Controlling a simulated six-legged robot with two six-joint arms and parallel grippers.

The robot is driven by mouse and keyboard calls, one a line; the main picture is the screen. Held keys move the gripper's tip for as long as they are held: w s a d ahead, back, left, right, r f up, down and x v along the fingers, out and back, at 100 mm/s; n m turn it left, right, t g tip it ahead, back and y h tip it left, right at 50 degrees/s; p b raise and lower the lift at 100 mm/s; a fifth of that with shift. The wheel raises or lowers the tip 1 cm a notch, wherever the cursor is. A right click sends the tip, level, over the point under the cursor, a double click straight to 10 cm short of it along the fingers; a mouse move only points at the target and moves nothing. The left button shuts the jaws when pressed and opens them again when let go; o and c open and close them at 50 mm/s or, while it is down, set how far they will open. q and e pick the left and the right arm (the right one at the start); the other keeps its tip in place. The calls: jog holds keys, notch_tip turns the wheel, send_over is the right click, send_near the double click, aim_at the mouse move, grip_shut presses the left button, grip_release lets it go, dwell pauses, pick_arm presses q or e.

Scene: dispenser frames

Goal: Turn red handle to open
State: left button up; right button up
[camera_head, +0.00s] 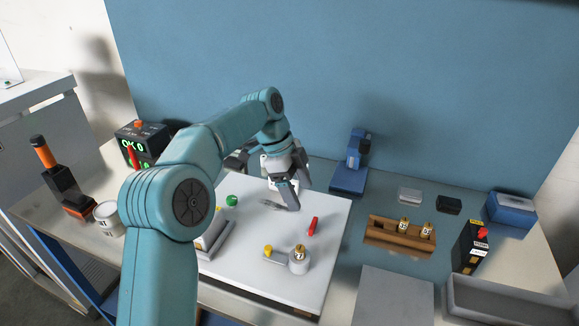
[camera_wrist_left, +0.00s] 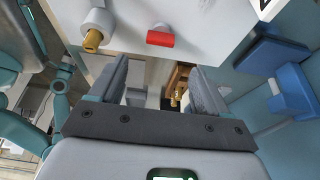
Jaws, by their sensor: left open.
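The red handle (camera_head: 313,226) is a short red bar on the white panel (camera_head: 335,225), right of the panel's middle. It also shows in the left wrist view (camera_wrist_left: 160,39), near the top, beyond my fingertips. My left gripper (camera_head: 288,197) hangs over the panel, up and to the left of the red handle in the head view. Its two fingers are spread wide in the left wrist view (camera_wrist_left: 160,66), with nothing between them. The gripper is apart from the handle. My right gripper is in neither view.
A round white fitting (camera_head: 299,262) with a brass-coloured top and a yellow knob (camera_head: 268,251) sit near the handle. A green knob (camera_head: 232,200) is on the panel's left. A wooden rack (camera_head: 400,236) with small bottles stands to the right. A blue device (camera_head: 350,175) stands behind.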

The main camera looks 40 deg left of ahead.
pick_arm(q)
jog(key=p+v, duration=0.1)
jog(key=v, duration=0.5)
jog(key=shift+r, duration=0.35)
jog(key=shift+a, duration=0.15)
